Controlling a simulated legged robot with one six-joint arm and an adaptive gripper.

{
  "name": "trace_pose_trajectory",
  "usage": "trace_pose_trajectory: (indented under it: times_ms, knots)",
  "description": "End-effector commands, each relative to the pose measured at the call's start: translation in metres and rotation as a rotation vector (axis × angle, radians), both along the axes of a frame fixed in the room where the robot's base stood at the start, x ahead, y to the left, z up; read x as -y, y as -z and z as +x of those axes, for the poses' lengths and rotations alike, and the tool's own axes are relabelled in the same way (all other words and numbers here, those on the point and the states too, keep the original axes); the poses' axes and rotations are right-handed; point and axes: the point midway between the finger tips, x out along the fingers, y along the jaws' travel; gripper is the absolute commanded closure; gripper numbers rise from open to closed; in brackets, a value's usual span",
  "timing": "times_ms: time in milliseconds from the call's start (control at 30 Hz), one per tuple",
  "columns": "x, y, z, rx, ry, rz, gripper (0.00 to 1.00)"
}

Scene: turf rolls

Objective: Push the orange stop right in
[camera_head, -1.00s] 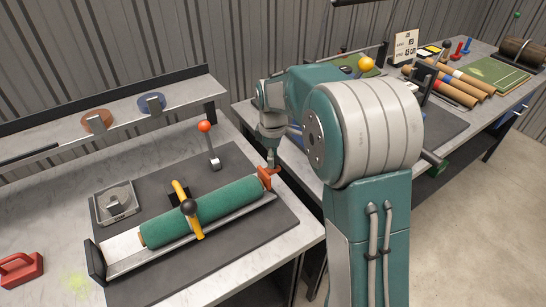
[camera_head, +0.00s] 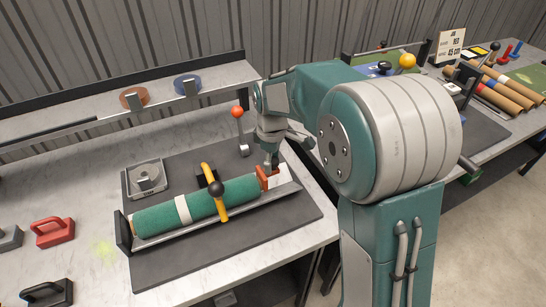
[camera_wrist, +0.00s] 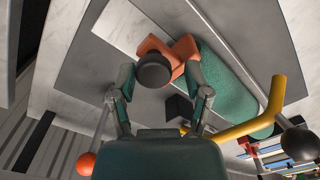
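The orange stop (camera_head: 261,178) sits in the metal trough (camera_head: 288,189) against the right end of the green turf roll (camera_head: 155,219). The roll has a white band, and its left end is at or very near the black end plate (camera_head: 123,232); I cannot tell if they touch. My gripper (camera_head: 272,165) is down at the stop. In the wrist view, the stop (camera_wrist: 184,48) carries a dark round knob (camera_wrist: 154,70), and my open gripper's fingers (camera_wrist: 160,75) stand either side of it, apparently with gaps. Bare trough shows right of the stop.
A yellow lever (camera_head: 208,172) with a black knob crosses over the roll. An orange-ball lever (camera_head: 237,112) stands behind the trough. A grey dial device (camera_head: 147,177) sits at the back left. A red handled block (camera_head: 53,231) lies at left.

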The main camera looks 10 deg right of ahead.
Motion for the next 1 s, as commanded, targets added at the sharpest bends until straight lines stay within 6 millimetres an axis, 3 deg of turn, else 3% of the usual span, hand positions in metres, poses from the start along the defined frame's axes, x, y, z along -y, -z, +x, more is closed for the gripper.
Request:
trace_pose_trajectory:
  times_ms: [467,1000]
  knots:
    - [-0.001,-0.008,0.004,0.013,-0.001,0.001,0.21]
    - [-0.002,-0.106,0.005,0.010,-0.001,0.000,0.21]
